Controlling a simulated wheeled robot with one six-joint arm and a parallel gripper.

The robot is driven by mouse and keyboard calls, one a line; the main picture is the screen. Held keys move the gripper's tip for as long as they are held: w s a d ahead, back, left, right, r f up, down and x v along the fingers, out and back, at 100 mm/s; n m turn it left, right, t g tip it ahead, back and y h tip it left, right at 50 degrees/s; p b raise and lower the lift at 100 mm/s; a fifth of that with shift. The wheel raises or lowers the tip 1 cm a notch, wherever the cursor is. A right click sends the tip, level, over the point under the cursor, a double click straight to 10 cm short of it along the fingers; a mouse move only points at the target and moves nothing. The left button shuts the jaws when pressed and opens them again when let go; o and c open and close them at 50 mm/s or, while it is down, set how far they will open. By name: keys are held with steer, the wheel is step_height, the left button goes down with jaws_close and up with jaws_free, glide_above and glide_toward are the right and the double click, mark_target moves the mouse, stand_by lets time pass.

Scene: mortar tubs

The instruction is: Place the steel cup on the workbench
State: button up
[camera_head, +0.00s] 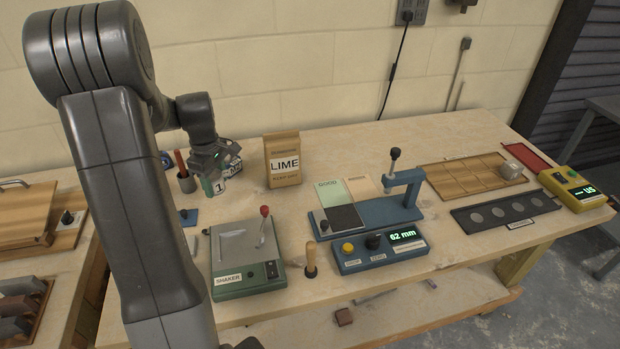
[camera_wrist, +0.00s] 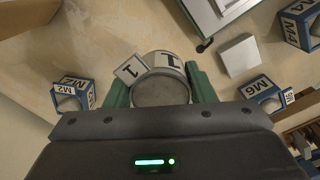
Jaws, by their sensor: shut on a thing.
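The steel cup (camera_head: 219,187) is a small grey cylinder with a white label marked 1, at the back left of the workbench (camera_head: 400,160). My gripper (camera_head: 212,184) is shut on it. In the wrist view the cup (camera_wrist: 160,91) sits between the two green fingers of my gripper (camera_wrist: 160,88), its round grey end facing the camera. A tag marked 1 stands out at its side. I cannot tell whether the cup touches the bench top or hangs just above it.
Blue boxes marked M2 (camera_wrist: 72,94) and M6 (camera_wrist: 262,92) flank the cup closely. A lime bag (camera_head: 283,160) stands to the right, a pot with a tool (camera_head: 187,181) to the left. The shaker (camera_head: 245,255) is in front. Bare bench lies around the bag.

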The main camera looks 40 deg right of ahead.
mark_target(225, 216)
steer(key=shift+s+f, duration=0.15)
steer(key=shift+f, duration=0.1)
step_height(225, 216, down, 9)
steer(key=shift+f+p, duration=0.2)
steer(key=shift+p, duration=0.6)
steer(key=shift+f, duration=0.25)
steer(key=o, duration=1.2)
steer(key=shift+r, duration=0.1)
step_height(225, 216, up, 12)
steer(key=shift+r+b, duration=0.15)
steer(key=shift+b, duration=0.55)
